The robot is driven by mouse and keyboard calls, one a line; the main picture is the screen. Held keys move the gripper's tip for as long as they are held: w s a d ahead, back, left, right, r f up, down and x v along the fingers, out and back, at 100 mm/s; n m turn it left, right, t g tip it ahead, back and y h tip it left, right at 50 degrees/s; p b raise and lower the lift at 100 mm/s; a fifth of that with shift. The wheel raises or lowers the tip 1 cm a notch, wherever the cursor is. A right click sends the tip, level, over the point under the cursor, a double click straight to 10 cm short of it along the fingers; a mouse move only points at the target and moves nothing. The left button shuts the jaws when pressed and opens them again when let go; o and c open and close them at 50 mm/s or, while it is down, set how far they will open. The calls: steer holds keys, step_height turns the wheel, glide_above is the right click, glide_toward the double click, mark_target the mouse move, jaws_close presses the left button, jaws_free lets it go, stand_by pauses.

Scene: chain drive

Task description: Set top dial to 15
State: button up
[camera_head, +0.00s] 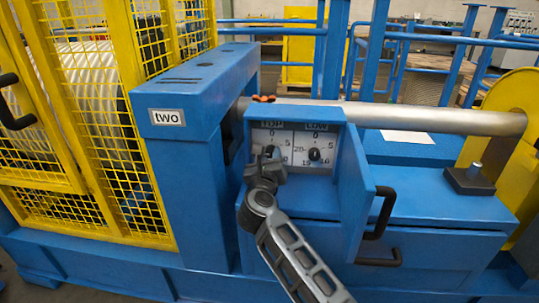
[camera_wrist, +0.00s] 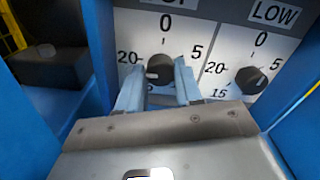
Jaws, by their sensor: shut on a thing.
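The top dial (camera_wrist: 160,68) is a dark round knob on a white scale plate with 0 above, 20 at left and 5 at right. Its lower numbers are hidden behind my fingers. A pale mark on the knob sits at its lower left. My gripper (camera_wrist: 160,85) is shut on the top dial, one finger on each side. In the head view my gripper (camera_head: 268,165) covers most of that dial, and its exact setting cannot be told.
The low dial (camera_wrist: 251,79) is just right of the top dial, also seen in the head view (camera_head: 315,154). An open blue door (camera_head: 352,180) with a black handle (camera_head: 380,212) stands right of the panel. A blue post (camera_head: 185,190) labelled "two" stands to the left.

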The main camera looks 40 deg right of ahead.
steer(key=n+p, duration=0.1)
steer(key=p, duration=0.1)
steer(key=n+p, duration=0.1)
steer(key=p, duration=0.1)
steer(key=shift+a+r+n+p, duration=0.1)
steer(key=shift+r+n+p, duration=0.25)
steer(key=shift+n, duration=0.05)
steer(key=n+p, duration=0.3)
steer(key=p, duration=0.1)
steer(key=shift+f+n, duration=0.1)
steer(key=shift+n, duration=0.2)
steer(key=n+p, duration=0.2)
steer(key=p, duration=0.1)
steer(key=shift+w+f+n, duration=0.1)
steer(key=shift+n, duration=0.2)
steer(key=shift+f+n+p, duration=0.2)
steer(key=shift+n+p, duration=1.25)
steer(key=shift+n, duration=0.35)
steer(key=shift+f, duration=0.1)
steer(key=o, duration=1)
steer(key=shift+o, duration=0.2)
